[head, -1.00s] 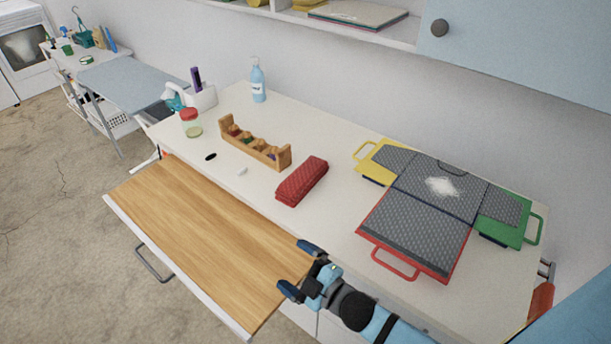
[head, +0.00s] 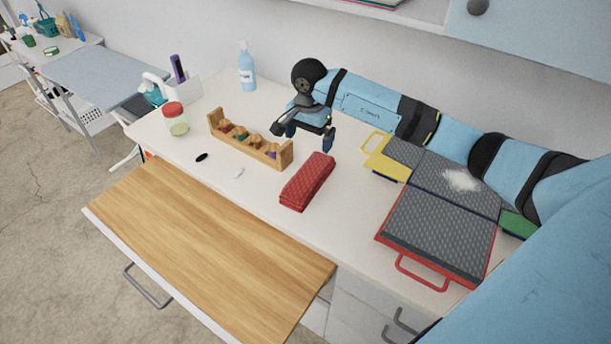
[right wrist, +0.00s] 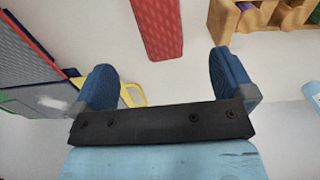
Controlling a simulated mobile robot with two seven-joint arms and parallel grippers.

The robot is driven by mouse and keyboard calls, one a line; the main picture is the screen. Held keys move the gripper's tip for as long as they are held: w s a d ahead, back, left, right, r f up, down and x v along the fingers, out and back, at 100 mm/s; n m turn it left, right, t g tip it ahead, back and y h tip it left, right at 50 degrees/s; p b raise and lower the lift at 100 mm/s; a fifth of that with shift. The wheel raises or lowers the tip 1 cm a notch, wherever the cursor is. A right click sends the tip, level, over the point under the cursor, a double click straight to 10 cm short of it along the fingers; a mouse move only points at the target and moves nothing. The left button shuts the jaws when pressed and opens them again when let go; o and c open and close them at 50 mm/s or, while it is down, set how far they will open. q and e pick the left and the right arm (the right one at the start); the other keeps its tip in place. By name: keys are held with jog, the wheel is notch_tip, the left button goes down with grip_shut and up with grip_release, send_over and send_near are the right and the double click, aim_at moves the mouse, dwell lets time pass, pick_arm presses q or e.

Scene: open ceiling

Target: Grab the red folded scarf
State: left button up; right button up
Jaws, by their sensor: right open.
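The red folded scarf (head: 307,182) lies on the white counter, a long narrow bundle with a textured surface. It also shows at the top of the right wrist view (right wrist: 159,25), ahead of the fingers. My right gripper (head: 309,137) is above the counter, just behind the scarf's far end in the head view. Its two blue fingers are apart with nothing between them, and the right wrist view also shows the open fingers (right wrist: 160,82). The scarf lies beyond the fingertips, apart from them. My left gripper is not in view.
A wooden rack (head: 248,143) with small items stands left of the scarf. Grey textured panels with a red-handled board (head: 437,237) lie to the right. A pulled-out wooden board (head: 208,253) is in front. A jar (head: 176,119) and blue bottle (head: 247,68) stand farther left.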

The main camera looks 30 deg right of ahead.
aim_at(310, 172)
notch_tip(310, 172, down, 8)
jog(key=shift+s+r+p, duration=0.1)
jog(key=shift+r+p, duration=0.05)
jog(key=shift+p, duration=0.5)
notch_tip(310, 172, down, 4)
jog(key=shift+s+d+f+p, duration=0.1)
jog(key=shift+f+p, duration=0.05)
jog(key=shift+p, duration=0.65)
jog(key=shift+f, duration=0.5)
jog(key=c, duration=0.9)
